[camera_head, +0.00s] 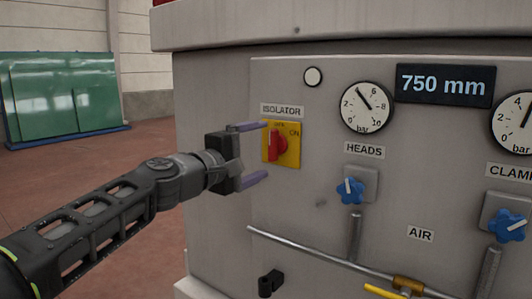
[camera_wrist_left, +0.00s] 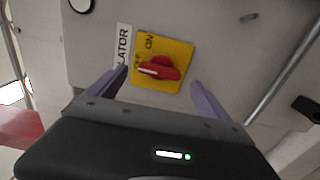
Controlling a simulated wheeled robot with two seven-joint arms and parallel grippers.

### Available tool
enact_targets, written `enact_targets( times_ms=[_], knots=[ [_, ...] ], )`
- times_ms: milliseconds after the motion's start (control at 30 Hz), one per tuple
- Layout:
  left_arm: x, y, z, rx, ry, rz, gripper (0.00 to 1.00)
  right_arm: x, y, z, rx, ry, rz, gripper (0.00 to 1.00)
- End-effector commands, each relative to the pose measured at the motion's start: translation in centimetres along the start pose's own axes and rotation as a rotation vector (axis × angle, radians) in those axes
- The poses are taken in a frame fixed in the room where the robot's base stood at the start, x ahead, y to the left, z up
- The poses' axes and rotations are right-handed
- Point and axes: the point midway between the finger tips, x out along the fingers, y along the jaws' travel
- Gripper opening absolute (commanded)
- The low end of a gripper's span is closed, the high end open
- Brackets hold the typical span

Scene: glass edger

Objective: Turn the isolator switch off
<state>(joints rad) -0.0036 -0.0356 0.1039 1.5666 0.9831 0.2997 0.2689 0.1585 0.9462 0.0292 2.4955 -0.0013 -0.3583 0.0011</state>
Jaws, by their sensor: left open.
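The isolator switch is a red knob (camera_head: 277,146) on a yellow plate (camera_head: 292,156), under the ISOLATOR label (camera_head: 282,111). Its handle stands about upright in the head view; ON is printed at the plate's upper right, and smaller lettering above the knob is hard to read. My left gripper (camera_head: 258,153) is open in front of the plate, one finger above the knob's height and one below. In the left wrist view the knob (camera_wrist_left: 160,68) lies ahead of the open fingers (camera_wrist_left: 155,88), between their lines and apart from them. A white stripe shows on the handle. My right gripper is out of view.
Right of the switch are a pressure gauge (camera_head: 367,107), a blue HEADS knob (camera_head: 350,190), a 750 mm display (camera_head: 445,84) and another blue knob (camera_head: 508,226). A pipe (camera_head: 320,260) runs below. Green glass sheets (camera_head: 62,98) stand far left.

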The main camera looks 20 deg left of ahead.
Motion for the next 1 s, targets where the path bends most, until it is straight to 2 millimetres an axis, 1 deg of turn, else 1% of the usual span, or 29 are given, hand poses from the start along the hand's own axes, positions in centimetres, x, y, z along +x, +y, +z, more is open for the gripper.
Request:
enact_targets(
  times_ms=[33,100,200,267,733,833,867,933,967,1000],
  knots=[
    [-1.0,-0.1,-0.1,0.002,0.003,0.002,0.9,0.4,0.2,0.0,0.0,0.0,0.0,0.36],
    [-2.1,-0.1,-0.1,0.001,0.002,0.001,0.9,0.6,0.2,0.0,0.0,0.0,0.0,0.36],
    [-3.1,-0.1,0.0,0.0,0.001,0.0,0.9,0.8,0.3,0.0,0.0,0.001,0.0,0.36],
    [-3.5,-0.1,0.0,0.0,0.001,0.0,0.9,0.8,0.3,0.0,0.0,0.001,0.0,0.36],
    [-3.6,-0.1,0.0,0.002,0.0,-0.001,0.9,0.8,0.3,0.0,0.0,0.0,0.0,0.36],
    [-3.7,0.1,-0.7,0.036,0.029,0.004,0.9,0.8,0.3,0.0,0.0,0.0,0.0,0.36],
    [-3.6,-0.2,-1.1,0.063,0.048,0.0,0.9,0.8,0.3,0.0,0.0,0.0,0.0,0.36],
    [-3.3,-2.1,-2.0,0.141,0.093,-0.036,0.9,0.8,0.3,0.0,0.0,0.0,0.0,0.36],
    [-3.1,-3.3,-2.3,0.172,0.107,-0.057,0.9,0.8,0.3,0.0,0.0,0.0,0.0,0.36],
    [-2.6,-5.2,-2.6,0.21,0.12,-0.09,0.9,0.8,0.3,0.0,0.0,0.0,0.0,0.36]
  ],
)
